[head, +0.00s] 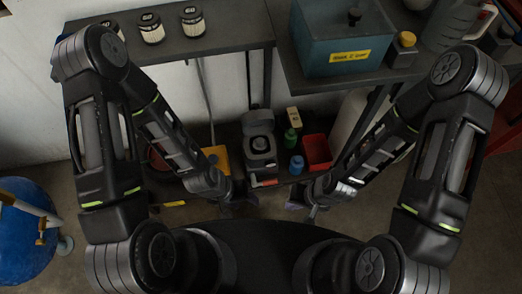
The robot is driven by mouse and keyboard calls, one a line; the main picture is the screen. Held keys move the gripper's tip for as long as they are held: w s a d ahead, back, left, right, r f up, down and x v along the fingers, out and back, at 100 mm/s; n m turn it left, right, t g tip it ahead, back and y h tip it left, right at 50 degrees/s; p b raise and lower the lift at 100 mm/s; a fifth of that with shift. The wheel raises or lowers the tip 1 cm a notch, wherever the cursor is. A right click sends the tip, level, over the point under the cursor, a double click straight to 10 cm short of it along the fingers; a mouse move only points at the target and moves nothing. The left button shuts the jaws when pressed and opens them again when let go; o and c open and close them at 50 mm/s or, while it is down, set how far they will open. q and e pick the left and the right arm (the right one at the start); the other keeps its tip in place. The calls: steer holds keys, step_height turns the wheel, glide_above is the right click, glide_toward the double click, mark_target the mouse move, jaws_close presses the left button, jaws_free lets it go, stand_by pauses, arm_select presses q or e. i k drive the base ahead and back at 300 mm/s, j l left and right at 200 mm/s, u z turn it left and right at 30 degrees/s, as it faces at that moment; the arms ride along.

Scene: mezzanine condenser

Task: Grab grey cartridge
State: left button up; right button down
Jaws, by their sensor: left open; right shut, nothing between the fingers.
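Several short cylindrical cartridges stand upright on the dark bench at the upper left. One cartridge (151,28) is pale with a dark label on top, and another (193,20) stands to its right. A third (114,30) is partly hidden behind my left arm. I cannot tell for sure which one is grey. My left gripper (240,196) is low in the middle, open and far from the cartridges; its fingers are small and dark here. My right gripper (307,209) is low, just right of it, shut and empty.
A dark bench (236,27) runs along the wall. A blue tank (340,45) with a yellow label stands on the right bench. Below are a yellow bin (217,157), a grey device (260,148), small bottles and a red bin (317,152). A blue drum (22,245) stands at left.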

mark_target(260, 145)
steer(key=i+j, duration=0.1)
steer(key=j, duration=0.65)
steer(key=i+j, duration=0.15)
steer(key=j, duration=0.25)
steer(key=z, duration=2)
